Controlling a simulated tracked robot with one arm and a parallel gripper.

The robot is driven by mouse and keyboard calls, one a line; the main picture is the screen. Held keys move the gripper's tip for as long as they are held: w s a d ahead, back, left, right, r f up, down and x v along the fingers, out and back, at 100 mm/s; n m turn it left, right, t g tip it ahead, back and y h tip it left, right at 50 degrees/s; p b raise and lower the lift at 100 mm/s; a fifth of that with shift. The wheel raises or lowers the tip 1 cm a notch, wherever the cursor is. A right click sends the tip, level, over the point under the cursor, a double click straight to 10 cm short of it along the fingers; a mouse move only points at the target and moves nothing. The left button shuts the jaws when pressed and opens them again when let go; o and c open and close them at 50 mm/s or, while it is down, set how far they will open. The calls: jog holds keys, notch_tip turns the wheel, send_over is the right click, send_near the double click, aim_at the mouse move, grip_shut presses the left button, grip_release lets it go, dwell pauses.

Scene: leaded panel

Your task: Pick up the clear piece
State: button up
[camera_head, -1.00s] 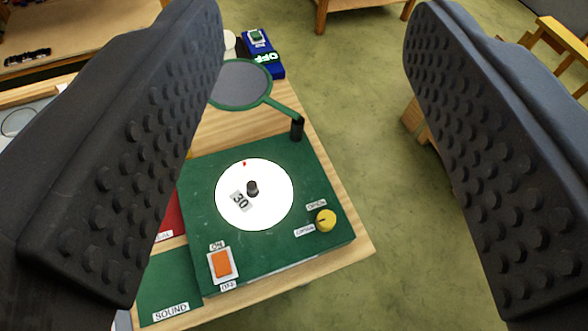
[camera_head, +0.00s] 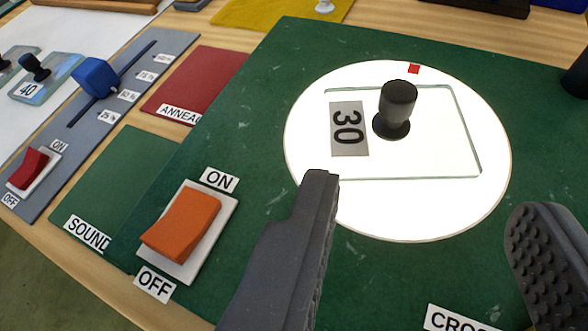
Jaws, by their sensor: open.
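A clear square glass piece (camera_head: 440,150) lies flat on a bright white round disc (camera_head: 400,215), which is set in a dark green board. The piece has a black knob (camera_head: 397,108) standing on it and a label reading 30. My gripper (camera_head: 425,215) is open and empty. Its fingers are at the lower middle and right, on the near side of the disc. The left finger overlaps the disc's near left edge in the picture. The knob is beyond the fingertips, between their lines.
An orange ON/OFF switch (camera_head: 181,223) is left of my left finger. Further left are a blue slider knob (camera_head: 96,76), a red switch (camera_head: 28,168) and another clear piece labelled 40 (camera_head: 46,91). A dark post (camera_head: 577,75) stands at the right edge.

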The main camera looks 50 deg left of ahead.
aim_at(400, 103)
jog(key=x, duration=0.8)
jog(key=shift+a+f, duration=0.1)
jog(key=shift+f+x, duration=0.15)
jog(key=shift+x, duration=0.95)
jog(key=shift+f+x, duration=0.15)
jog(key=shift+x, duration=0.95)
jog(key=shift+w+a+f, duration=0.15)
jog(key=shift+w, duration=0.15)
jog(key=c, duration=0.9)
